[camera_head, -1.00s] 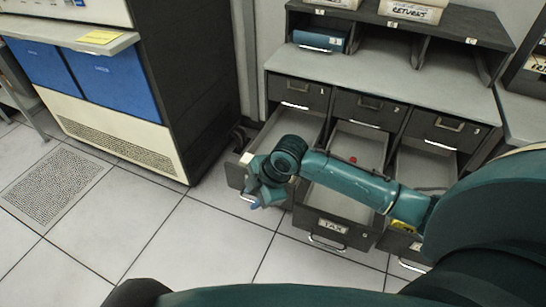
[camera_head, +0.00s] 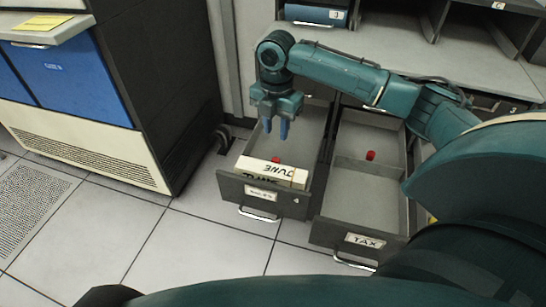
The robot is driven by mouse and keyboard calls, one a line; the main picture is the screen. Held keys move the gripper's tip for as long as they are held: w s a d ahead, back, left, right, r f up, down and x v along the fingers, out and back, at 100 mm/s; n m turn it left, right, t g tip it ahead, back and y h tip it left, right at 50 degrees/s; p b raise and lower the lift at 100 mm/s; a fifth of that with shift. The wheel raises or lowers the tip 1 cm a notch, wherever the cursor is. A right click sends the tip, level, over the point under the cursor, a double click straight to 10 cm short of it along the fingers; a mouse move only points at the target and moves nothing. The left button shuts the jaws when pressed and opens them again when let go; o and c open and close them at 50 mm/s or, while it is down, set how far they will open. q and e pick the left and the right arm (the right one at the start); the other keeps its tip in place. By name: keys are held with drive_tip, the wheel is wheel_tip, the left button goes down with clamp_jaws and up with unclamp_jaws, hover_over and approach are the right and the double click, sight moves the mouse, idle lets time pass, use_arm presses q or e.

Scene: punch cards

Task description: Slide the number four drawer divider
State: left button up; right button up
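The number four drawer (camera_head: 273,203) stands pulled out at the left of the cabinet, with a small "4" on its front. Cream card blocks marked JUNE (camera_head: 290,174) sit just behind its front panel. A red knob (camera_head: 275,159) shows right behind them. It seems to belong to the divider, whose plate is mostly hidden by the cards. My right gripper (camera_head: 275,132) points down over the rear part of this drawer, behind the red knob. Its two blue fingers are apart with nothing between them. My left gripper is not in view.
A dark machine cabinet (camera_head: 165,90) stands to the left. Floor in front of the drawers is clear.

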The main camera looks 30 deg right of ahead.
sight(276, 160)
wheel_tip(276, 160, down, 11)
drive_tip(key=shift+r+b, duration=0.1)
drive_tip(key=shift+b, duration=0.75)
drive_tip(key=shift+c, duration=0.4)
clamp_jaws()
